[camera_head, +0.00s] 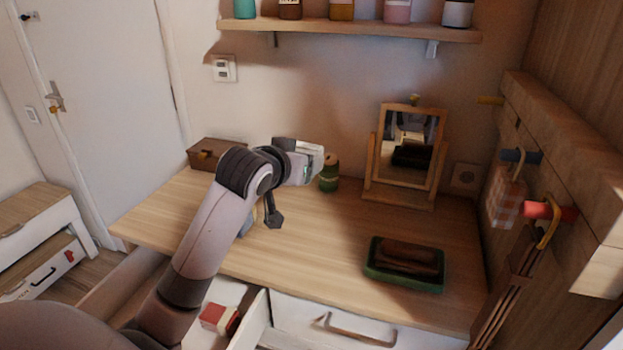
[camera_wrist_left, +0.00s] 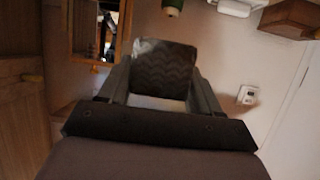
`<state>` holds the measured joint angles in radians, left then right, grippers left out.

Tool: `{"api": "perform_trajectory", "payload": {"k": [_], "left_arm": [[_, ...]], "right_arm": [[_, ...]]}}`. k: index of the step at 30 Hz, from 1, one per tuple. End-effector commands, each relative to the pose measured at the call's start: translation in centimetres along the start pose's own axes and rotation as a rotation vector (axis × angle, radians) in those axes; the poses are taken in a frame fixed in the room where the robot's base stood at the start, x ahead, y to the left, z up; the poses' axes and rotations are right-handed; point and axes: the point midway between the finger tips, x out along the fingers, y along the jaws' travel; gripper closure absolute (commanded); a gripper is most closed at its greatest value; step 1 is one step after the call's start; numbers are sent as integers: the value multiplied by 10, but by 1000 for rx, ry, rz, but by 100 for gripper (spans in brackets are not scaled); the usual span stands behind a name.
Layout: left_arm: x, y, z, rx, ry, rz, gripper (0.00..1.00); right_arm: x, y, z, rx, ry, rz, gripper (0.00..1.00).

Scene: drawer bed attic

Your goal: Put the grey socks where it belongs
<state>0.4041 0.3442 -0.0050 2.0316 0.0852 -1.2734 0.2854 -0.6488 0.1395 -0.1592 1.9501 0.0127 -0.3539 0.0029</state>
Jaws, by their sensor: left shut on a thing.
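The grey socks (camera_wrist_left: 165,65) show in the left wrist view as a dark grey bundle with a zigzag pattern. My left gripper (camera_wrist_left: 162,78) is shut on them, one finger on each side. In the head view my left arm reaches over the desk (camera_head: 330,235), and its hand (camera_head: 305,163) is above the desk near the green bottle. The socks cannot be made out in the head view. An open drawer (camera_head: 120,283) below the desk's front edge is partly hidden by my arm. My right gripper is not in view.
A red and white item (camera_head: 218,318) lies in an open drawer area. A closed drawer (camera_head: 335,322) is to its right. A green bottle (camera_head: 328,175), mirror (camera_head: 410,150), green tray (camera_head: 375,275) and brown box (camera_head: 205,152) stand on the desk. Things hang from pegs at right.

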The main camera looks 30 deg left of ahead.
Motion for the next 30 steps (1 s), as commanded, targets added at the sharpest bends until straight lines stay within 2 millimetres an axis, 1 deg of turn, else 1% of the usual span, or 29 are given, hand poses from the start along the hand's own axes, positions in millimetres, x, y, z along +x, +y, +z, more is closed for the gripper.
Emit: {"api": "perform_trajectory", "payload": {"k": [2, 6, 8, 11, 14, 17, 18, 21, 24, 27, 30], "left_arm": [[-2, 0, -6, 0, 2, 0, 67], [-4, 0, -8, 1, 1, 0, 67], [-4, 1, -6, 3, -1, 1, 67], [-5, 8, 6, 12, -6, 10, 67], [-9, 21, 27, 30, -10, 25, 67], [-18, 38, 55, 51, -12, 48, 67], [-23, 46, 66, 58, -13, 59, 67], [-38, 63, 93, 71, -13, 86, 67], [-54, 78, 116, 77, -11, 112, 67], [-70, 89, 133, 77, -8, 133, 67], [-84, 97, 145, 75, -6, 148, 67]], "right_arm": [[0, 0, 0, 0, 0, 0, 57], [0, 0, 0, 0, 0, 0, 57], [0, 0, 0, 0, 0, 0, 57], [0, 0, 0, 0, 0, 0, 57], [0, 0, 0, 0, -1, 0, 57], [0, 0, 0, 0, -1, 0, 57], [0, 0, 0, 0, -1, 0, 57], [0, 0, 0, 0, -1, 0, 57], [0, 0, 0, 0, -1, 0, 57], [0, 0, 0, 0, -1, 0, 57], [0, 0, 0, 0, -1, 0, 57]]}}
